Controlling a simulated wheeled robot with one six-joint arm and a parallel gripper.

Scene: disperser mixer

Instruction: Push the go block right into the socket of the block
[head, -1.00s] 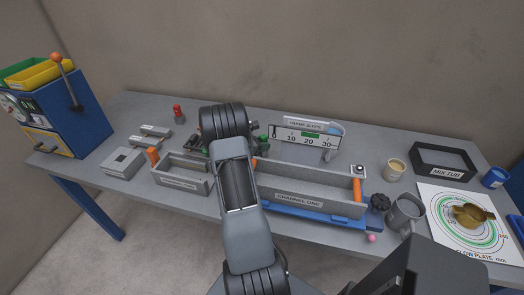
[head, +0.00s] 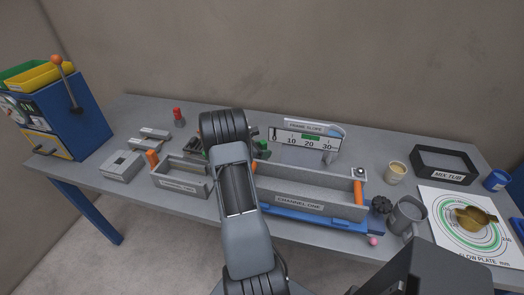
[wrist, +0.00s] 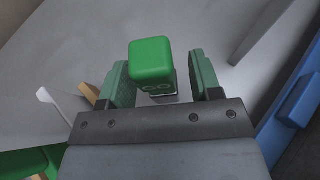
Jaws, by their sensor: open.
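The green go block (wrist: 152,60), marked GO on its darker face, stands between the two green fingers of my gripper (wrist: 160,80) in the wrist view. The fingers are apart, one on each side of the block. Whether either finger touches it I cannot tell. A pale edge shows beneath the block, partly hidden. In the head view my arm covers most of the gripper area, and a small green part (head: 263,148) shows just right of the arm. A grey block with a square recess (head: 121,166) lies on the left of the table; whether it is the socket block I cannot tell.
The grey Channel One trough (head: 300,200) on a blue base lies right of my arm, with a smaller trough (head: 180,183) to its left. A scale board (head: 304,141) stands behind. A mug (head: 406,215) and flow plate (head: 468,222) are at right.

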